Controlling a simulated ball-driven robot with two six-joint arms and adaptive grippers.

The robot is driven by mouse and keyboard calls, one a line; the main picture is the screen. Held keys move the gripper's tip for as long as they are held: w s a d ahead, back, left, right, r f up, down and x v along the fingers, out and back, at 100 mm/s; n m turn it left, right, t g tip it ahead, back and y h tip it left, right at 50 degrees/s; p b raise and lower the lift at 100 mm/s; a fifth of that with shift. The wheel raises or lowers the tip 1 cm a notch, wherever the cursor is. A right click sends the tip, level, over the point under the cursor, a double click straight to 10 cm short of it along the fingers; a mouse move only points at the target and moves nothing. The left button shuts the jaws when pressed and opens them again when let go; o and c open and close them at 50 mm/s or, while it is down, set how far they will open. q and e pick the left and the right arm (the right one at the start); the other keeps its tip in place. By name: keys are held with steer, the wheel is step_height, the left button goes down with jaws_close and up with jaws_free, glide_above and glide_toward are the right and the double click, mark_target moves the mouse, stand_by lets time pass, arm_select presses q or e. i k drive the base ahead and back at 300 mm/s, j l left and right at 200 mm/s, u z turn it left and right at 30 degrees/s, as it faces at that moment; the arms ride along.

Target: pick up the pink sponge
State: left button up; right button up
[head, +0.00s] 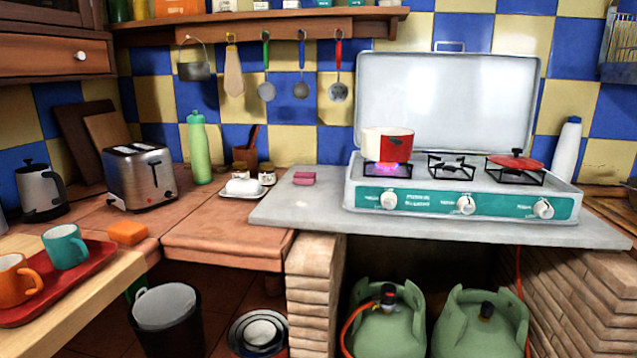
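The pink sponge (304,178) lies flat on the left part of the grey stone slab (290,212), left of the gas stove. It is small and in plain view, with nothing touching it. Neither of my grippers shows in the head view.
The stove (466,200) holds a red and white pot (387,146) over a lit burner. A white dish (243,187) and a green bottle (199,150) stand left of the sponge. An orange sponge-like block (127,233) lies on the wooden counter. The slab's front left is bare.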

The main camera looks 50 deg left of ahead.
mark_target(300, 177)
steer(key=u, duration=1.65)
steer(key=i+l, duration=0.05)
